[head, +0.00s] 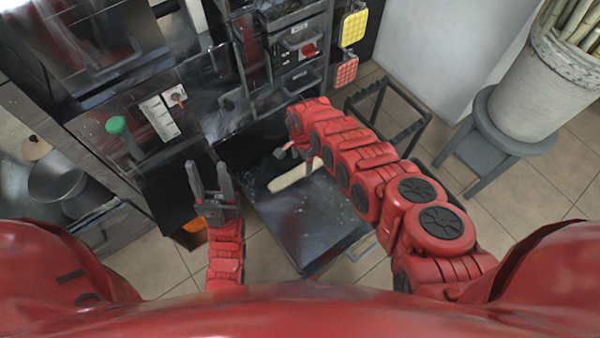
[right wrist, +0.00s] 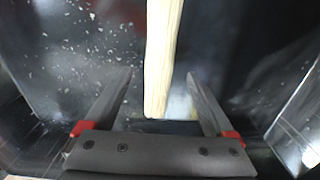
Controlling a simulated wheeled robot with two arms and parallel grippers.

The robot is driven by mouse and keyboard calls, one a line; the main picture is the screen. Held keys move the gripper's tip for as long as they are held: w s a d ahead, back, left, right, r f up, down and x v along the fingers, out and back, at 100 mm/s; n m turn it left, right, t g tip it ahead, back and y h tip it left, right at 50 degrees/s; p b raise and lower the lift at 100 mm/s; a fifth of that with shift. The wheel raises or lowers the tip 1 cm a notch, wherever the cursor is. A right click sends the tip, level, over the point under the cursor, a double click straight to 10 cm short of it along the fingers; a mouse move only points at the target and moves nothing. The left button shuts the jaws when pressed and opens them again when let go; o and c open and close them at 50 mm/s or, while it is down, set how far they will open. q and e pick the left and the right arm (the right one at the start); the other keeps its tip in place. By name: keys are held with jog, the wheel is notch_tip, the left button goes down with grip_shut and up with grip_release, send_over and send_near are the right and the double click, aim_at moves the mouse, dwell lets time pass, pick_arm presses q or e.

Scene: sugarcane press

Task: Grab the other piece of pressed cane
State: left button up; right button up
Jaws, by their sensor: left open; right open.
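A pale piece of pressed cane (head: 294,176) lies in the dark metal tray (head: 300,225) in the head view. In the right wrist view the cane (right wrist: 163,50) runs down from the top edge, and its near end lies between the fingers. My right gripper (right wrist: 159,78) is open around that end; whether it touches the cane I cannot tell. In the head view my right arm mostly hides this gripper. My left gripper (head: 208,172) is open and empty, left of the tray, with its fingers pointing away from me.
The dark press machine (head: 150,110) with a green knob (head: 116,125) stands at the left and back. A bucket of canes (head: 550,85) stands on a grey stool (head: 490,135) at the right. A black frame (head: 395,105) stands behind my right arm. Pale crumbs dot the tray.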

aim_at(302, 169)
notch_tip(302, 169, down, 4)
jog(key=b, duration=0.2)
jog(key=shift+f+b, duration=0.1)
jog(key=shift+b, duration=0.25)
jog(key=shift+c, duration=0.5)
grip_shut()
